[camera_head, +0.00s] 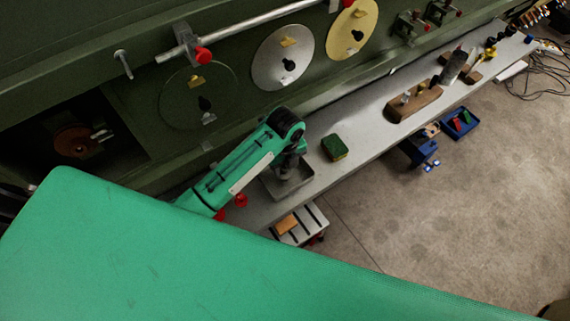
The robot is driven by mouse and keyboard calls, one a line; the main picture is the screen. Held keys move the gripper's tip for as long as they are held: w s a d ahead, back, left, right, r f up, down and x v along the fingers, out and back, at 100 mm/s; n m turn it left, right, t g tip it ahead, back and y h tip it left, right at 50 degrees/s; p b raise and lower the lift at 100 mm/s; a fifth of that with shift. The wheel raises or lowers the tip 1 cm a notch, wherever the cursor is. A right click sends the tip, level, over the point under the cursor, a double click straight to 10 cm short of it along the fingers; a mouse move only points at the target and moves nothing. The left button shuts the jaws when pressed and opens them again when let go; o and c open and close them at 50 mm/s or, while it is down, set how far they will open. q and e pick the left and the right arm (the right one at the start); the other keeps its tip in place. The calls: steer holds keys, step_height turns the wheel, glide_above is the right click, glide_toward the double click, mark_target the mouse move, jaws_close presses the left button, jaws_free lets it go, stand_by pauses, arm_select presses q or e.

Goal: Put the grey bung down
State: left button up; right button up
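My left gripper (286,172) hangs below the dark wrist joint of my green arm, over a shallow grey metal tray (272,189) on the bench. The fingertips are small and dark here, and I cannot tell whether they are open or shut or whether they hold anything. I cannot make out a grey bung for certain; it may be hidden by the gripper or the wrist. My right gripper is not in view.
The narrow grey bench (349,168) runs up to the right along the green fuselage wall. A green-and-brown block (334,147) lies right of the tray. A wooden block (414,103) and several tools stand farther along. Round discs (283,57) are on the wall.

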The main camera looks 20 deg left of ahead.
mark_target(285, 166)
arm_select(q)
steer(key=shift+r, duration=0.35)
step_height(285, 166, up, 5)
steer(key=b, duration=0.2)
steer(key=shift+f+b, duration=0.2)
steer(key=shift+b, duration=0.1)
step_height(285, 166, up, 7)
steer(key=p, duration=0.2)
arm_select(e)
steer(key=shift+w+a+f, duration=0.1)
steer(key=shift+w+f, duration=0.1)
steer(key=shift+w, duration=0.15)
